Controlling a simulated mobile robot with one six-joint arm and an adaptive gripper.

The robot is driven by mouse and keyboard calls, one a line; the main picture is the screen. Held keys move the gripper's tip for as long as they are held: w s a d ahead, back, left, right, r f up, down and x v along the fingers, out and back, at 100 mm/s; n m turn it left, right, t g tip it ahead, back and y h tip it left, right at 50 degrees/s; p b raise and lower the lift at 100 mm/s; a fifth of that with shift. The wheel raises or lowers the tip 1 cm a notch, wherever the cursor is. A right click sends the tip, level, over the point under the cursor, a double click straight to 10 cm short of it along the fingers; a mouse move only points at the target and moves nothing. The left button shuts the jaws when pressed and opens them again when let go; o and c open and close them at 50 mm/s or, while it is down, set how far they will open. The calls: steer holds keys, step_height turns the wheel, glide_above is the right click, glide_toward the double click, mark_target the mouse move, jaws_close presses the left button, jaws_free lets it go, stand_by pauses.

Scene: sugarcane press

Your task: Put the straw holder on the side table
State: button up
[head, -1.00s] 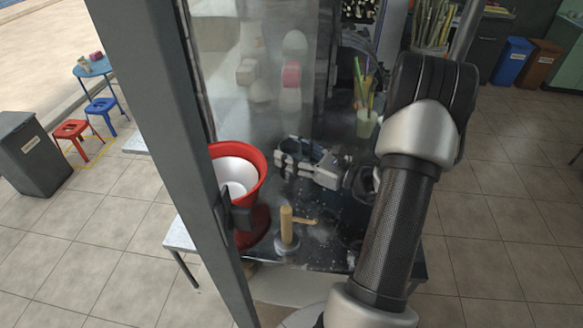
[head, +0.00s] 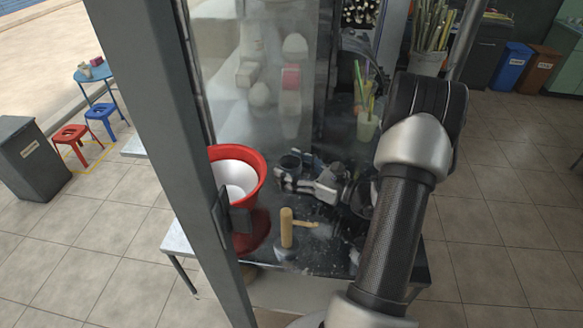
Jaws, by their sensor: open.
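The straw holder is a pale green cup (head: 367,127) with several green, yellow and orange straws. It stands upright towards the back right of the dark, wet-looking counter (head: 318,262), left of my arm. My gripper (head: 284,174) is open over the middle of the counter, pointing left. It is apart from the straw holder, in front and to the left of it. A low pale table (head: 178,238) shows in part behind the grey post at the left. A round blue table (head: 92,70) stands far left; I cannot tell which is the side table.
A red funnel-like vessel with a white inside (head: 238,180) stands at the counter's left. A wooden-handled tool (head: 286,228) is near the front edge. A grey post (head: 165,130) and a clear panel are close by. Stools (head: 102,112) and a bin (head: 32,158) are left.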

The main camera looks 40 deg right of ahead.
steer(key=shift+r, duration=0.1)
steer(key=shift+s+d+r, duration=0.1)
steer(key=shift+s, duration=0.05)
steer(key=p+v, duration=0.2)
steer(key=v, duration=0.9)
steer(key=shift+s, duration=0.35)
